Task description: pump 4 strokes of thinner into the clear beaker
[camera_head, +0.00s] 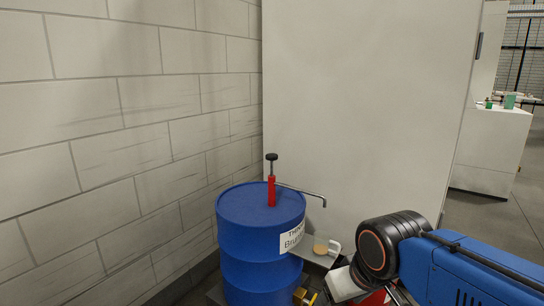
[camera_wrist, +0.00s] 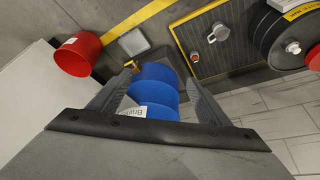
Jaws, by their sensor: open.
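A blue drum (camera_head: 245,252) with a white "THIN..." label (camera_head: 292,236) stands by the block wall in the head view. A red hand pump (camera_head: 271,191) with a black knob (camera_head: 271,157) rises from its top. Neither finger appears to touch anything. Pump and beaker are not clear there.
A large pale cabinet (camera_head: 365,90) stands behind the drum. The block wall (camera_head: 110,130) is close on the left. The wrist view shows a red bucket (camera_wrist: 78,54), a yellow floor line (camera_wrist: 140,17) and a black drum (camera_wrist: 285,42). Open floor (camera_head: 500,235) lies at the right.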

